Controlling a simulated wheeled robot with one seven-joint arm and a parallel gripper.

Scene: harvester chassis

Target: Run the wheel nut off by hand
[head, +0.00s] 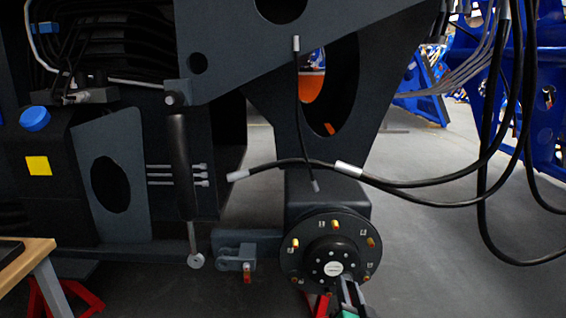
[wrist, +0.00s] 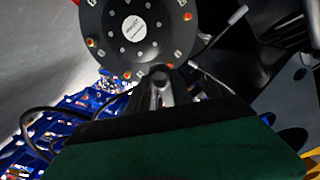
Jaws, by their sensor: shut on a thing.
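The dark round wheel hub (head: 312,270) faces me at the lower middle of the head view, with a pale round label at its centre and several gold-orange studs around its flange. The hub also shows at the top of the wrist view (wrist: 116,42). My gripper (head: 347,288) is at the hub's lower right edge in the head view. In the wrist view my gripper (wrist: 161,92) is shut on a small grey rounded piece, the wheel nut (wrist: 159,76), at the flange's rim. The fingers hide most of the nut and its stud; its threads cannot be seen.
Black hoses (head: 430,183) hang above and right of the hub. A grey bracket (head: 236,254) and a cylinder (head: 183,165) stand left of it. A red stand (head: 322,304) is below the hub. A wooden table corner (head: 28,258) is at far left.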

